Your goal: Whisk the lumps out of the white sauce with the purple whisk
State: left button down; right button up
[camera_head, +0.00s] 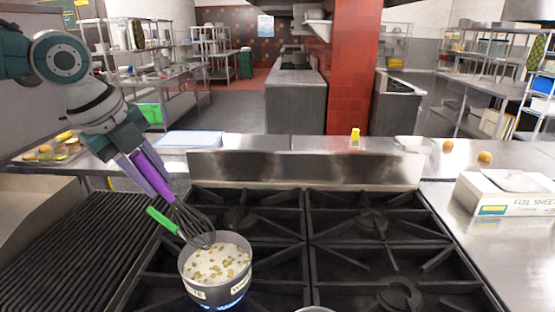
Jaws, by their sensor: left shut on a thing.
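A grey pot (215,286) stands on the front left burner, with blue flame under it. It holds white sauce (232,252) with many tan lumps on its surface. A green handle (163,220) sticks out from the pot's upper left. My left gripper (146,172) is above and left of the pot, shut on the purple whisk (155,170). The whisk tilts down to the right. Its wire loops (196,226) overlap the pot's back left rim; I cannot tell whether the tip touches the sauce. My right gripper is not in view.
The black stove grates (375,230) to the right are mostly clear. A steel backsplash (300,168) rises behind them. A foil sheet box (505,196) sits on the right counter. A ridged grill (65,245) lies left. A small rounded grey thing (315,309) shows at the bottom edge.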

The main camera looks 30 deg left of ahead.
aim_at(174, 204)
pick_arm(q)
jog(key=shift+s+b+x, duration=0.15)
jog(key=shift+b+x, duration=1.35)
jog(key=shift+x, duration=0.5)
jog(key=shift+s+b+x, duration=0.15)
jog(key=shift+b+x, duration=1.3)
jog(key=shift+x, duration=0.55)
jog(key=shift+d, duration=0.1)
